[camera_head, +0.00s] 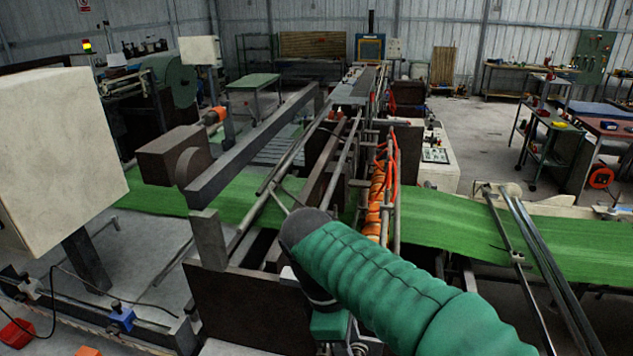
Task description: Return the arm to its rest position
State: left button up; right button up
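An arm in a green ribbed sleeve comes in from the lower right of the head view, and I take it to be my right arm. It reaches up and left to a dark rounded joint in front of the machine. A dark link seems to drop below this joint, toward the bottom edge. I can make out no gripper fingers on it. My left arm and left gripper do not show.
A long machine frame (240,160) runs away from me, with orange coiled hoses (378,190) beside it. Green sack web (480,232) crosses from left to right. A pale cabinet (55,150) stands close at left. Open floor (490,125) lies at the back right.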

notch_tip(320, 180, down, 10)
jog(key=w+m+b, duration=0.1)
jog(key=m+b, duration=0.2)
jog(key=b, duration=0.1)
pick_arm(q)
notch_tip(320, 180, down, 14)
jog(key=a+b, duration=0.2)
jog(key=b, duration=0.7)
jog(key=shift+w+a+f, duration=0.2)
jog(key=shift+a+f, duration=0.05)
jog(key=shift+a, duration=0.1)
pick_arm(e)
jog(key=s+d+f+m+t+y, duration=0.1)
jog(key=s+d+f+m, duration=0.2)
jog(key=f, duration=0.4)
jog(key=s+d+f+m+y, duration=0.1)
jog(key=s+d+f+m, duration=0.2)
jog(key=f, duration=0.5)
jog(key=s+d+f+m+t, duration=0.1)
jog(key=s+d+f+m, duration=0.1)
jog(key=d+f+m, duration=0.3)
jog(key=shift+s+d+f+m+t+y, duration=0.15)
jog(key=shift+s+f+m+t+y, duration=0.2)
jog(key=shift+f+m, duration=0.9)
